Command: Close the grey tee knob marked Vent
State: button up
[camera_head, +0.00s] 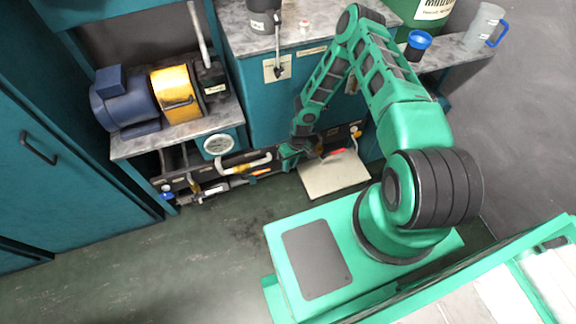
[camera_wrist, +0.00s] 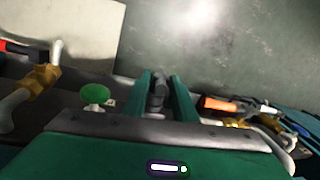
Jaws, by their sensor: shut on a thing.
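My gripper (camera_wrist: 160,82) points at the low row of valves in the wrist view. Its two green fingers are shut on a small dark grey knob (camera_wrist: 157,92), which stands between them. I take this to be the tee knob; no Vent mark is readable. In the head view my gripper (camera_head: 289,154) is low at the front of the teal bench, and the knob is hidden there or too small to tell. How far the knob is turned cannot be told.
A green round knob (camera_wrist: 95,93) is left of my fingers. A brass valve with a pale handle (camera_wrist: 38,80) is farther left, and an orange-handled part (camera_wrist: 220,103) is to the right. A pale board (camera_head: 333,176) lies beside my gripper. The floor (camera_head: 130,265) in front is clear.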

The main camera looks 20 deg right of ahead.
jog(key=shift+d+f+y, duration=0.15)
jog(key=shift+d+y, duration=0.2)
jog(key=shift+y, duration=0.75)
jog(key=o, duration=1)
jog(key=v, duration=1)
jog(key=shift+d+r, duration=0.2)
jog(key=shift+r, duration=0.15)
jog(key=shift+c, duration=0.3)
